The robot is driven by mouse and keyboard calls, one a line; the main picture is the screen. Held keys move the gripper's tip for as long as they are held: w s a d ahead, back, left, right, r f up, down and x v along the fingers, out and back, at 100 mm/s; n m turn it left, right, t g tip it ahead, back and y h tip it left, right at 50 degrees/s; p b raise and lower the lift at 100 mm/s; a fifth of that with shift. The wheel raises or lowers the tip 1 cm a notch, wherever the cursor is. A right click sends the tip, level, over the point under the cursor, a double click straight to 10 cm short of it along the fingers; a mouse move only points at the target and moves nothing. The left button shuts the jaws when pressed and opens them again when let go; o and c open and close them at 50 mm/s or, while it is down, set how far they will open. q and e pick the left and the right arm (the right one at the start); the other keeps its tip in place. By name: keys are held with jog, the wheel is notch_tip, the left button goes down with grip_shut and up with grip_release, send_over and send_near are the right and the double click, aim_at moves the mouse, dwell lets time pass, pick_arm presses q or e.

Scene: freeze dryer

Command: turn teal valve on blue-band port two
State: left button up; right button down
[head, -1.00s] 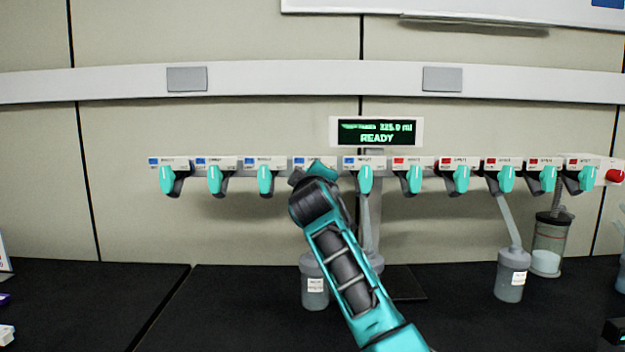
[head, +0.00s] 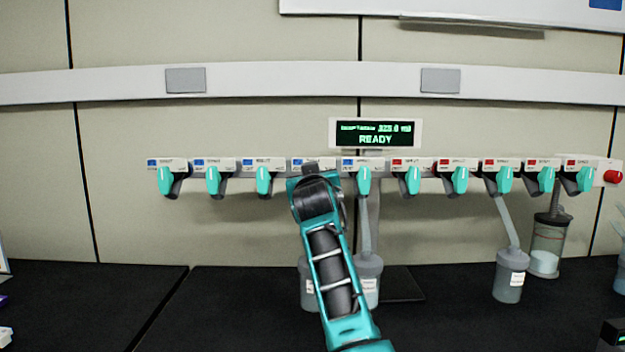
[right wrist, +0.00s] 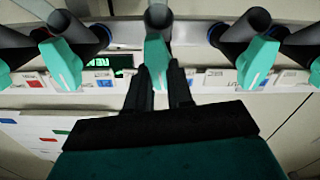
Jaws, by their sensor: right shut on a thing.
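A row of teal valves hangs from a pale manifold on the wall, with blue-band ports on the left and red-band ports on the right. My right arm covers the fourth blue-band port from the left in the head view. In the right wrist view, the teal valve (right wrist: 157,58) there sits between the fingers of my right gripper (right wrist: 158,80), which is shut on it. Its handle looks in line with the gripper. The head view hides this valve and the fingertips. Port numbers are too small to read. My left gripper is not in view.
Neighbouring teal valves (head: 364,180) (head: 264,180) stand close on both sides. A display (head: 375,133) reading READY is above. Flasks (head: 369,283) (head: 510,276) hang below some ports. A red knob (head: 613,176) ends the row. The black bench at left is mostly clear.

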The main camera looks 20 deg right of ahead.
jog(key=shift+m, duration=0.8)
jog(key=c, duration=1)
grip_release()
